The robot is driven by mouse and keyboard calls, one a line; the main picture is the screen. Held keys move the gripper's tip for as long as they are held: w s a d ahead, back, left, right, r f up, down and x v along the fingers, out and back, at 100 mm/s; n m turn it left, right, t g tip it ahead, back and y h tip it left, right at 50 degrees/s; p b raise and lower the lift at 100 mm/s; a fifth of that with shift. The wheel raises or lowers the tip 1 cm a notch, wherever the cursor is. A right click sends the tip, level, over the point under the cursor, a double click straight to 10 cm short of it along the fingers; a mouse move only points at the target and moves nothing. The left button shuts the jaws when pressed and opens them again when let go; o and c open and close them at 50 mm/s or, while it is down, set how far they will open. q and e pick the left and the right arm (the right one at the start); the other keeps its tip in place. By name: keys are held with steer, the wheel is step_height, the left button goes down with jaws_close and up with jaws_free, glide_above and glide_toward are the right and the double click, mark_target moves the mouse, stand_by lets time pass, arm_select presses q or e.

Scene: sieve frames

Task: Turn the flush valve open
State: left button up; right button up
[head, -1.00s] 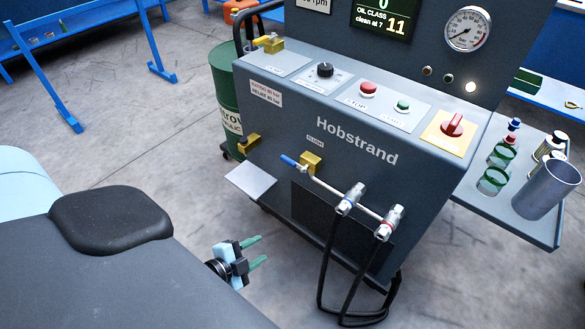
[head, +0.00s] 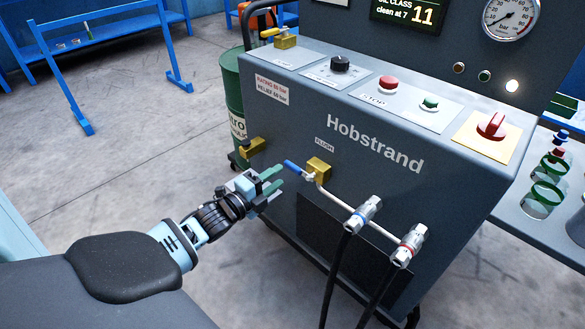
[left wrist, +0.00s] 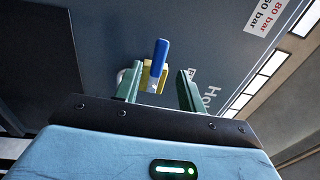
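The flush valve is a brass block (head: 318,170) with a blue-tipped lever (head: 293,167) on the front of the grey Hobstrand cabinet, below a small FLUSH label. The lever points left in the head view. My left gripper (head: 273,182) is just left of and slightly below the lever, with its green fingers apart and nothing between them visible in the head view. In the left wrist view the blue lever (left wrist: 159,60) and the brass block (left wrist: 151,76) appear beyond and between the open fingertips (left wrist: 157,82). I cannot tell whether they touch. My right gripper is not in view.
A pipe (head: 335,198) runs from the valve to two hose couplings (head: 364,213) with black hoses. Another brass valve (head: 252,148) is on the cabinet's left side. Buttons and a red knob (head: 491,126) sit on top. A side shelf at right holds glass jars (head: 542,199).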

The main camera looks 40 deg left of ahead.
mark_target(290, 169)
arm_select(q)
steer(key=w, duration=0.2)
steer(key=w+b, duration=0.1)
steer(key=w, duration=0.2)
steer(key=shift+w+d+f, duration=0.1)
steer(key=shift+w+d, duration=0.1)
steer(key=shift+w, duration=0.05)
steer(key=shift+w+b, duration=0.3)
steer(key=shift+w, duration=0.35)
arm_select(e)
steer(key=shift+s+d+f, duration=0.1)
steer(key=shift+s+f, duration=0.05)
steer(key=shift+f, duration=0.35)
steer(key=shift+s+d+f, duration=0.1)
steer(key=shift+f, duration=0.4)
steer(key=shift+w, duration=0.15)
arm_select(q)
jaws_close()
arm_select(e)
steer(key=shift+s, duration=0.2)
